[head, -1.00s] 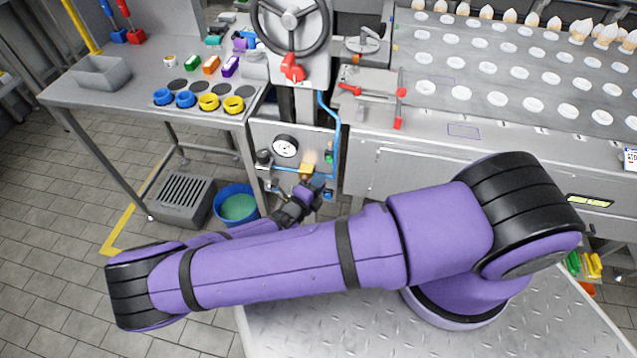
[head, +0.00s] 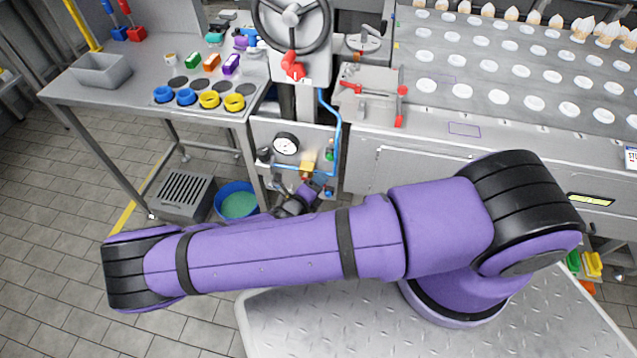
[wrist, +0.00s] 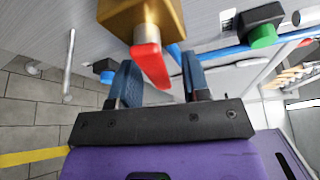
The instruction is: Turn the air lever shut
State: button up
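The air lever is a red handle (wrist: 151,64) on a brass valve body (wrist: 141,18) in the wrist view. The brass valve also shows small on the panel in the head view (head: 307,168). My gripper (wrist: 158,76) is open, with its two blue fingers apart. The red lever reaches into the space between the fingers, nearer the left finger, with gaps visible on both sides. Whether it lies fully at fingertip depth I cannot tell. In the head view the wrist (head: 298,198) is below the valve, and the fingers are mostly hidden.
A pressure gauge (head: 286,145) sits on the panel, left of the blue hose (head: 337,125). A green knob (wrist: 263,35) and a blue knob (wrist: 107,77) flank the valve.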

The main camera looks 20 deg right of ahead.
jog(key=v, duration=1)
jog(key=shift+s+a, duration=0.25)
jog(key=shift+a, duration=0.1)
